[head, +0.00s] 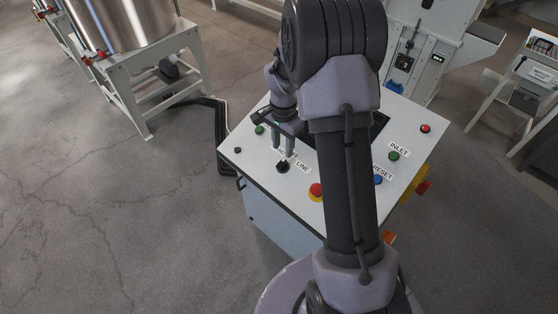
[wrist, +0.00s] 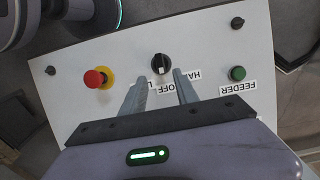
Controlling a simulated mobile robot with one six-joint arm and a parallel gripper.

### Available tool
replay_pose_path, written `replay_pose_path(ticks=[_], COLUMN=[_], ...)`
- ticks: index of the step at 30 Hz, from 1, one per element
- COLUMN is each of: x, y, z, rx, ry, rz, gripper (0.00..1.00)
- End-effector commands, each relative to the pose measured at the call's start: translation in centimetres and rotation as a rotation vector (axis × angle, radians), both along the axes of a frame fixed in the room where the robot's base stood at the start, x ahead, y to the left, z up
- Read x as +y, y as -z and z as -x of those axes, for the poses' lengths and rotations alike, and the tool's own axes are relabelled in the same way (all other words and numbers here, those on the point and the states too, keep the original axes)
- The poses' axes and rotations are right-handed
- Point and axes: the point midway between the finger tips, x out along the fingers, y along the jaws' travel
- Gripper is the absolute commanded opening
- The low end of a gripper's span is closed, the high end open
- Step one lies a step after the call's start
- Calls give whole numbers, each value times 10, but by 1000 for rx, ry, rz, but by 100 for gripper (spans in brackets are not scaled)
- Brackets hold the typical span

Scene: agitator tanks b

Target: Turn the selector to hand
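The selector is a round black knob (wrist: 160,64) on the white sloped panel of a control console. In the wrist view it has a pale mark on its face, and an upside-down label reading HAND OFF is beside it, partly hidden by a finger. The knob also shows in the head view (head: 282,167). My gripper (wrist: 160,79) is open and empty, its two fingers apart and pointing toward the knob. In the head view my gripper (head: 284,154) hangs just above the knob. I cannot tell whether a fingertip touches it.
A red emergency button (wrist: 94,78) on a yellow collar sits beside the selector. A green FEEDER button (wrist: 237,73) is on the other side. My arm hides the middle of the console panel (head: 240,150) in the head view. A steel tank (head: 120,22) stands back left.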

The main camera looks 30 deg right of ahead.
Motion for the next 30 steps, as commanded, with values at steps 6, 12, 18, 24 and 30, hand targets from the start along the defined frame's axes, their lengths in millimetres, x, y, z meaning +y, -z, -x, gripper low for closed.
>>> replay_pose_path(ticks=[6,12,18,24,30], x=[0,0,0,0,0], y=[55,70,70,70,69], z=[0,0,0,0,0], rx=[1,-1,-1,-1,-1], ry=[0,0,0,0,0], rz=[-1,0,0,0,0], gripper=[36,36,36,3,0])
